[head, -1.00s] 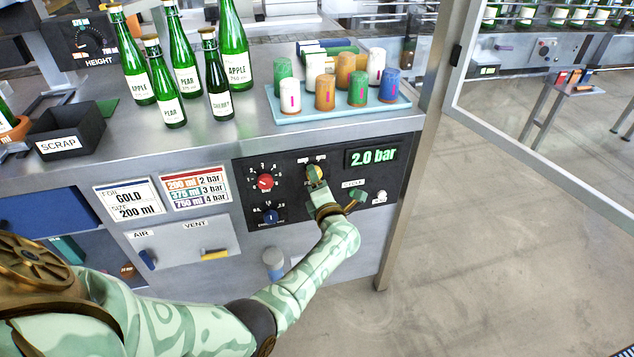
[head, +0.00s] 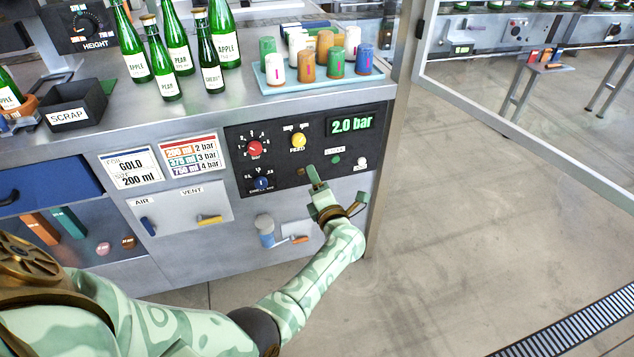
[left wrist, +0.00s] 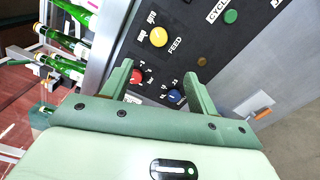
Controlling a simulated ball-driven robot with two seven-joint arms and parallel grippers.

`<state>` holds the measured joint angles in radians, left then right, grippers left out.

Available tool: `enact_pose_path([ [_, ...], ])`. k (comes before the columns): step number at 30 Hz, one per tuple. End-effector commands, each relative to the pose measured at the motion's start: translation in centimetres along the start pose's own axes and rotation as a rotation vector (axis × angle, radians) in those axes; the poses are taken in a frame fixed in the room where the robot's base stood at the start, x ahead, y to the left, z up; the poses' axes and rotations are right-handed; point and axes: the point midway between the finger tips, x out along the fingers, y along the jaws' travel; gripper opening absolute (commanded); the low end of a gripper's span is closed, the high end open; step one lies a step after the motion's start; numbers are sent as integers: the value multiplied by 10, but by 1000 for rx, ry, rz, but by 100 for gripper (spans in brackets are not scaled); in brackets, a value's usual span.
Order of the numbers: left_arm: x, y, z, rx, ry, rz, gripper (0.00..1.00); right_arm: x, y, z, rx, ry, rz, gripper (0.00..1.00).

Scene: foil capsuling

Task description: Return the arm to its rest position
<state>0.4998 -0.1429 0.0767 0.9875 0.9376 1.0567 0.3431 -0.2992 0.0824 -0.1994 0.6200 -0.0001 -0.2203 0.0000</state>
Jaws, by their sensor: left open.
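My left arm reaches in from the lower left of the head view. My left gripper (head: 336,188) is open and empty, just in front of the lower right part of the black control panel (head: 285,165), below the round yellow FEED control (head: 298,141). In the left wrist view the two green fingers of the gripper (left wrist: 158,76) stand apart with nothing between them. Beyond them show the yellow FEED control (left wrist: 158,37), a red knob (left wrist: 136,76) and a blue knob (left wrist: 176,97). My right gripper is not in view.
Green bottles (head: 170,60) and a pale blue tray (head: 270,86) of coloured capsules stand on the bench above the panel. A black SCRAP bin (head: 75,108) sits left. AIR and VENT levers (head: 148,226) are below. A metal post (head: 390,150) stands right; open floor lies beyond.

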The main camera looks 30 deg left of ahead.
Motion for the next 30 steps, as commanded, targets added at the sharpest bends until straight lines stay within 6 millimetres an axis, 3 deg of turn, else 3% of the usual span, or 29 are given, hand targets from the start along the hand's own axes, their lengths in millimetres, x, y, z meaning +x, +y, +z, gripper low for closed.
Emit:
enact_pose_path([
  [11, 0, -1, 7, 47, -35, -7, 59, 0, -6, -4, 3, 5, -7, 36],
  [14, -7, -11, 36, 250, -204, -10, 59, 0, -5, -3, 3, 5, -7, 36],
  [15, -15, -23, 53, 399, -322, -8, 59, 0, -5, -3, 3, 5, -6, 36],
  [17, -41, -63, 60, 688, -524, -23, 59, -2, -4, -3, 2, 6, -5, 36],
  [20, -93, -133, 30, 1079, -793, -76, 59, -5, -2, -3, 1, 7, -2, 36],
  [23, -144, -190, -22, 1375, -1011, -141, 59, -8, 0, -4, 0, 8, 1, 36],
  [24, -164, -209, -48, 1477, -1091, -171, 59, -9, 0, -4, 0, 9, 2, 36],
  [26, -193, -233, -89, 1617, -1209, -217, 59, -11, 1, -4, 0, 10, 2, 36],
  [30, -261, -268, -194, 1891, -1471, -332, 59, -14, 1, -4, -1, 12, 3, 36],
])
